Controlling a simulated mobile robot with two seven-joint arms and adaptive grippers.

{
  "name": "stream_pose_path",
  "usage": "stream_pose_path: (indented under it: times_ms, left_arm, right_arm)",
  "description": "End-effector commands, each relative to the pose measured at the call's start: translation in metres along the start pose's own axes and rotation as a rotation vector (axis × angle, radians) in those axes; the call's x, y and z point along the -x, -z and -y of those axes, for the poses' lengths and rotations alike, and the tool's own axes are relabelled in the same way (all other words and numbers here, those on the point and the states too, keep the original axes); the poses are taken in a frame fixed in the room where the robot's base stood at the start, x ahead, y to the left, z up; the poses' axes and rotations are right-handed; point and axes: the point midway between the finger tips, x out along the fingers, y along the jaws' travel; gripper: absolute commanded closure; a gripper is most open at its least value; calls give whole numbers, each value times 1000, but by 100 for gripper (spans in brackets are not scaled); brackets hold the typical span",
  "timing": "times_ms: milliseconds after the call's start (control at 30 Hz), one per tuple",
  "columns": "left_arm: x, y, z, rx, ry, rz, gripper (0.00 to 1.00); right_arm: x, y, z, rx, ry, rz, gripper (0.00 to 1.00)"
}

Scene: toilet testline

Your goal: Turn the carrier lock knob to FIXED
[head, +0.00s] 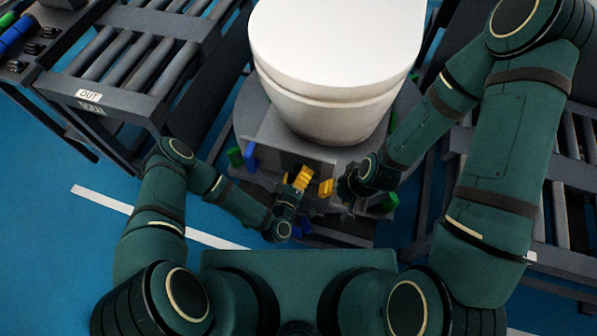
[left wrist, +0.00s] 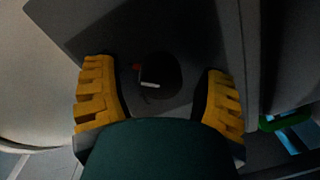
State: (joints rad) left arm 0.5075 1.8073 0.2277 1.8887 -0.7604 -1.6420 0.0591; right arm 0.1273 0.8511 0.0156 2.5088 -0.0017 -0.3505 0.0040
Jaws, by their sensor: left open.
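The carrier lock knob (left wrist: 157,78) is a dark round knob with a white mark on a dark grey panel (left wrist: 190,32) in the left wrist view. A small red mark shows at its left. My left gripper (left wrist: 158,72) is open, with one yellow finger on each side of the knob and visible gaps between; I cannot tell the depth between them. In the head view my left gripper (head: 299,178) is in front of the carrier's grey panel (head: 285,146), and the knob is hidden there. My right gripper (head: 328,188) is close beside it on the right; its jaws are unclear.
A white toilet (head: 335,50) stands on the round grey carrier, just behind my grippers. A roller conveyor (head: 135,60) with an OUT label is at the left, and another (head: 568,165) at the right. Blue floor is free at the lower left.

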Motion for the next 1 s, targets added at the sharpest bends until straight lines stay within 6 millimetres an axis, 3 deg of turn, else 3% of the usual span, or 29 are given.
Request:
stream_pose_path:
  times_ms: [233, 700, 1000]
  left_arm:
    - [18, -1, 1, 2, 2, 3, 29]
    - [104, -1, 0, 1, 2, 2, 29]
    - [120, 0, 0, 0, 0, 0, 29]
  right_arm:
    - [0, 0, 0, 0, 0, 0, 53]
    - [0, 0, 0, 0, 0, 0, 53]
    - [0, 0, 0, 0, 0, 0, 53]
